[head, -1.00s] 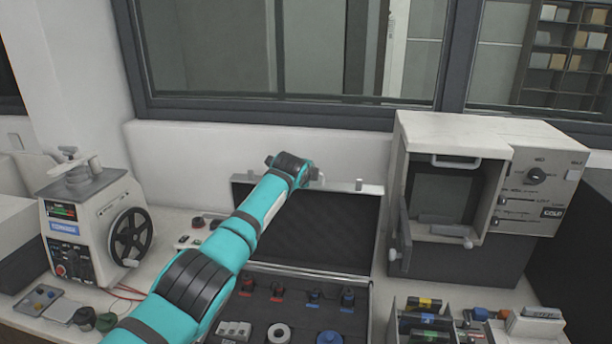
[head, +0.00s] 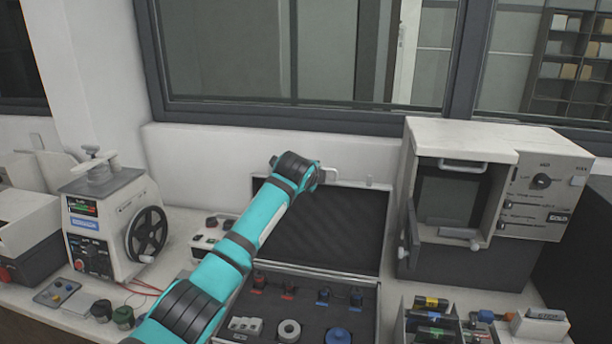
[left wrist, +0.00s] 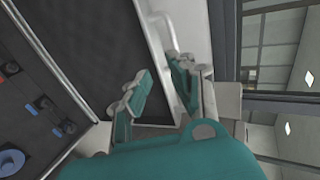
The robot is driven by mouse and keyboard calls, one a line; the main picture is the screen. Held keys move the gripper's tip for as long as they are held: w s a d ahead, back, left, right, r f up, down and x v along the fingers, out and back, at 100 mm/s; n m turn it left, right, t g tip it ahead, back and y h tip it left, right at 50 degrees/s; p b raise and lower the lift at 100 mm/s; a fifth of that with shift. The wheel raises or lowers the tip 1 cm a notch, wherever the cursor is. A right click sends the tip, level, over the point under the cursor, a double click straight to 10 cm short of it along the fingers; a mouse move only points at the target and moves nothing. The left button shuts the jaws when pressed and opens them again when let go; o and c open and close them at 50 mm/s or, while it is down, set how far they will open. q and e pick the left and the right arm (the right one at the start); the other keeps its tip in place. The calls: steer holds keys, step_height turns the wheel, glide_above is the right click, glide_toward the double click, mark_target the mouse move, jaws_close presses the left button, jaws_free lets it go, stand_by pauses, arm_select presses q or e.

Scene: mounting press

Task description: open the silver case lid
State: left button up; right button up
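The silver case stands open on the bench. Its lid (head: 335,230), with dark foam inside and a silver rim, is raised steeply near the wall. The dark-lined base (head: 300,312) holds several small parts. In the left wrist view the lid's dark lining (left wrist: 95,50) and pale rim show, with a light handle (left wrist: 172,35) on its outer side. My left gripper (left wrist: 160,85) is at the lid's upper edge, fingers apart on either side of the rim; contact is unclear. In the head view my arm hides most of that gripper. My right gripper is not in view.
A mounting press with a black handwheel (head: 147,232) stands left. A white box-like machine with an open front (head: 452,195) stands right of the lid. A tray of batteries (head: 430,318) lies front right. The wall and window sill are close behind the lid.

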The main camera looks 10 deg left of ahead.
arm_select(q)
steer(key=v, duration=0.8)
steer(key=shift+s, duration=0.15)
